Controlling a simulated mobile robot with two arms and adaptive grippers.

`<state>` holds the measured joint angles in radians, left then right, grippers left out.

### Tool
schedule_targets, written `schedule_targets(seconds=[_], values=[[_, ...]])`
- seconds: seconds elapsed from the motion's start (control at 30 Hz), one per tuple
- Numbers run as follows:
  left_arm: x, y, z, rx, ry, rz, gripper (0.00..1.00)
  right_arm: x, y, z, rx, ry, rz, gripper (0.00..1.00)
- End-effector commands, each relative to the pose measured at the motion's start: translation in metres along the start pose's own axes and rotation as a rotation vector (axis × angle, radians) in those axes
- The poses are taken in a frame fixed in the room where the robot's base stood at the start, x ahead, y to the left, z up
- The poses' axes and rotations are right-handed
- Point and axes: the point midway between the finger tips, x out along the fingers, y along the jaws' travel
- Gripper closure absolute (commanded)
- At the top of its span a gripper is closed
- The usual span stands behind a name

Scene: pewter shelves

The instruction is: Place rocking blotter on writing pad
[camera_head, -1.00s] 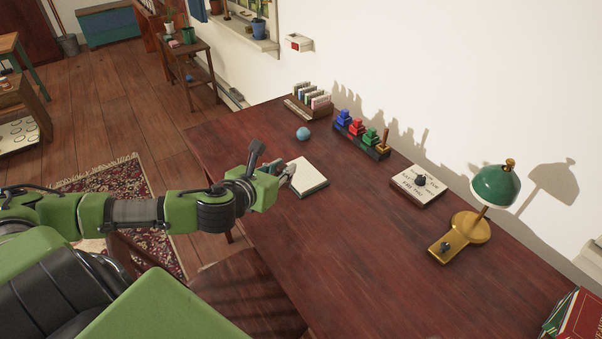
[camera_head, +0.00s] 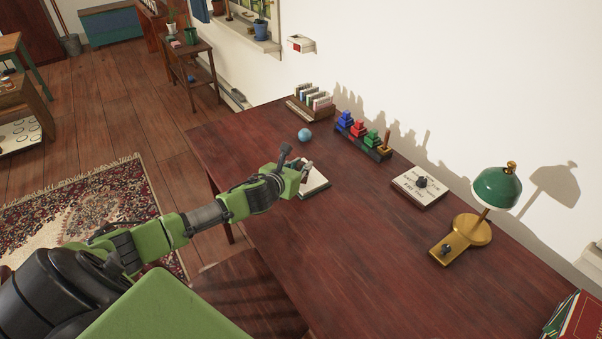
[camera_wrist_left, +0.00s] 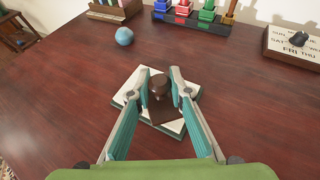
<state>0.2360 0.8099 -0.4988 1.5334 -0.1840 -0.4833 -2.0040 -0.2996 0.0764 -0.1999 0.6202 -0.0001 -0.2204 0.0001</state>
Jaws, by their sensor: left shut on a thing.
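The writing pad (camera_head: 316,187) is a pale pad with a dark edge lying on the desk, partly hidden by my left gripper in the head view. It also shows in the left wrist view (camera_wrist_left: 128,88). The rocking blotter (camera_wrist_left: 160,90) is brown with a round knob on top and sits between the fingers of my left gripper (camera_wrist_left: 161,86). The gripper is shut on it, and in the wrist view the blotter appears over the pad. I cannot tell whether its underside touches the pad. In the head view my left gripper (camera_head: 303,172) is over the pad. My right gripper is not in view.
A blue ball (camera_head: 305,134) lies beyond the pad. A card holder (camera_head: 311,103), a rack of coloured stacking pieces (camera_head: 362,137), a calendar block (camera_head: 418,188) and a green lamp (camera_head: 496,187) stand along the wall side. The desk's front is clear.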

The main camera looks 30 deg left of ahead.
Motion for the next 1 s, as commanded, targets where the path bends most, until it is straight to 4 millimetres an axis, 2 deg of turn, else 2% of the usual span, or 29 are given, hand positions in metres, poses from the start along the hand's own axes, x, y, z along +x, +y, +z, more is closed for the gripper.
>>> schedule_targets(seconds=[0.03,0.13,0.57,0.6,0.63,1.0], values=[[0.003,-0.001,-0.012,-0.005,0.007,0.0,1.0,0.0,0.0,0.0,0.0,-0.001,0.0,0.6],[0.007,-0.001,-0.022,-0.004,0.005,0.0,1.0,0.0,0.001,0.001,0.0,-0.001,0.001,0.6],[0.01,-0.001,-0.029,0.0,0.003,0.0,1.0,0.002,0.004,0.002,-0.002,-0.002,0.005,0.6],[0.009,-0.001,-0.028,-0.001,0.004,0.0,0.74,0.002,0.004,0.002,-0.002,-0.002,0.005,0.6],[0.009,-0.001,-0.028,-0.001,0.004,0.0,0.66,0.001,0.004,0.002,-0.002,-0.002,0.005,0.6],[0.009,-0.001,-0.026,-0.001,0.004,0.0,0.65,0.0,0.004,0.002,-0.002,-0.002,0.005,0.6]])
